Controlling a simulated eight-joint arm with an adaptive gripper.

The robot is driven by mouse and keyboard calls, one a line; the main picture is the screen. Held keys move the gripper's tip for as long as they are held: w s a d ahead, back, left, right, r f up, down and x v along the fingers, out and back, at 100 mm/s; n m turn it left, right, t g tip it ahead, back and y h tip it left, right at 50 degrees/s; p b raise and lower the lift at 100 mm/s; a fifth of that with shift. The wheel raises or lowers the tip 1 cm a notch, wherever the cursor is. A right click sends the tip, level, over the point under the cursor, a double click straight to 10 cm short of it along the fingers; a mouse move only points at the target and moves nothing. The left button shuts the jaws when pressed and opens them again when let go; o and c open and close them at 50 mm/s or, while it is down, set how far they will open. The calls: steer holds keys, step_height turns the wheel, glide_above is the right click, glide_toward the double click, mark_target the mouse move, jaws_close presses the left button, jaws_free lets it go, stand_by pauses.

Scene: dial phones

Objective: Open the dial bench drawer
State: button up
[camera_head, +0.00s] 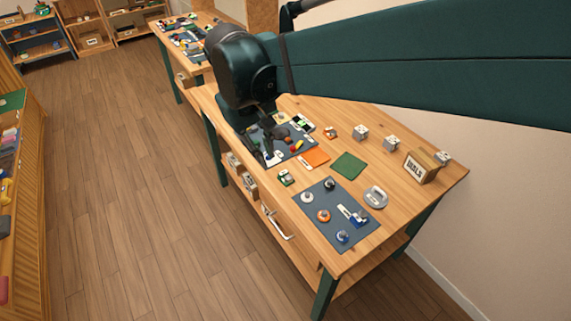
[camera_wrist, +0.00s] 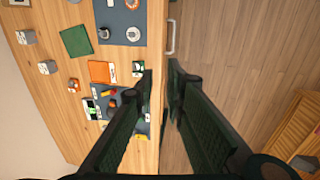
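The dial bench (camera_head: 395,235) is a wooden table with dark green legs and a small block sign reading "DIALS" (camera_head: 420,167). Its drawer (camera_head: 300,250) is in the front side under the top and looks shut. The pale bar handle (camera_head: 283,226) shows on the drawer front, and in the wrist view the handle (camera_wrist: 171,37) stands out just past the bench edge. My gripper (camera_wrist: 160,72) is open and empty, its fingers spread above the bench's front edge, apart from the handle. In the head view my gripper (camera_head: 266,150) hangs over the far mat, partly hidden by my arm.
Grey mats with small dial parts (camera_head: 337,214) lie on the bench, beside an orange sheet (camera_head: 315,157) and a green sheet (camera_head: 349,166). Small items (camera_head: 242,175) sit on a shelf below the front edge. The floor (camera_head: 150,200) before the bench is clear.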

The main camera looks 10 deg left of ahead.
glide_toward(273, 223)
steer(key=shift+w+d, duration=0.1)
steer(key=shift+d, duration=0.05)
stand_by(0.4)
steer(key=shift+w+d+f+b, duration=0.15)
steer(key=shift+f+b, duration=0.2)
steer(key=shift+f, duration=0.9)
steer(key=shift+w+d+f+b, duration=0.2)
steer(key=shift+f+b, duration=0.15)
steer(key=shift+f, duration=0.9)
steer(key=shift+w+d+f+b, duration=0.15)
steer(key=shift+f+b, duration=0.2)
steer(key=shift+f, duration=0.9)
jaws_close()
steer(key=s+a+b, duration=0.1)
steer(key=s+a, duration=1.9)
steer(key=shift+s+a, duration=0.25)
steer(key=shift+s, duration=0.05)
